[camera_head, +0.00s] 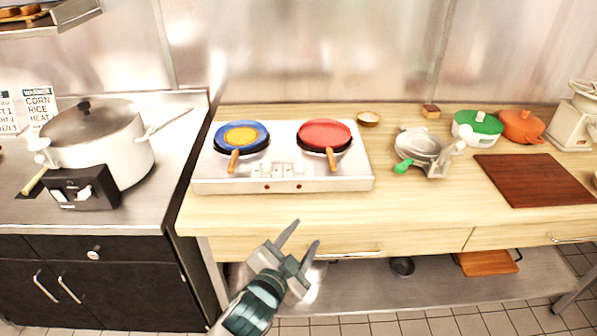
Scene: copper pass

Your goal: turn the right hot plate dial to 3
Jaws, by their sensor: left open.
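The white hot plate (210,176) stands on the wooden counter. A blue pan with a yellow inside (241,135) sits on its left burner and a red pan (324,136) on its right burner. Two small reddish dials show on the front face, the left one (267,187) and the right one (299,186). Their settings are too small to read. My left gripper (302,236) is open and empty, in front of the counter's edge, below and apart from the dials in the picture. My right gripper is not in view.
A large lidded pot (118,150) stands on the steel surface at left. A grey appliance with a green handle (424,150), a green pot (477,128), an orange pot (521,126) and a brown board (535,180) are at right. The counter front is clear.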

